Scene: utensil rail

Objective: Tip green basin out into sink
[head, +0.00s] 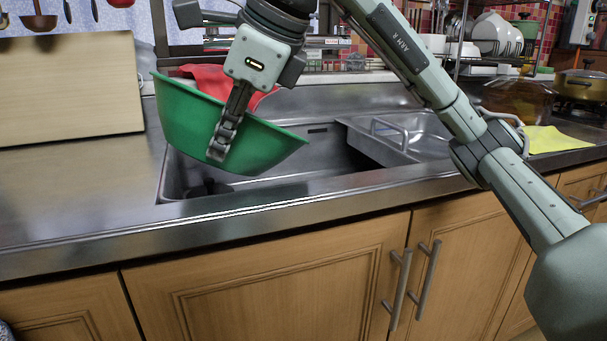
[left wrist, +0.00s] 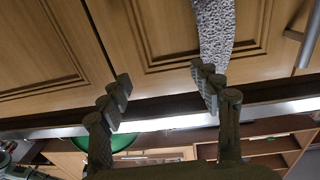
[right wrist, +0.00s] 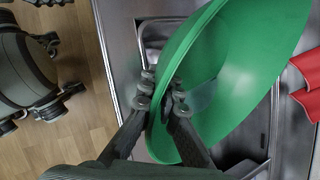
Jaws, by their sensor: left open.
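The green basin (head: 179,116) hangs over the left part of the steel sink (head: 335,162) in the head view, tilted with its right side lower. My right gripper (head: 219,143) is shut on the basin's near wall. The right wrist view shows its fingers (right wrist: 161,100) on both sides of the wall of the basin (right wrist: 255,65). A paler patch shows inside the basin there; I cannot tell what it is. The basin hides part of the sink. My left gripper (left wrist: 164,95) is open and empty in front of the cabinet doors, outside the head view.
A red cloth (head: 212,80) shows behind the basin. A steel tray insert (head: 392,140) sits in the sink's right part. A wooden board (head: 70,90) stands at left, with bare counter (head: 75,190) before it. A patterned cloth (left wrist: 213,35) hangs by the cabinets near my left gripper.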

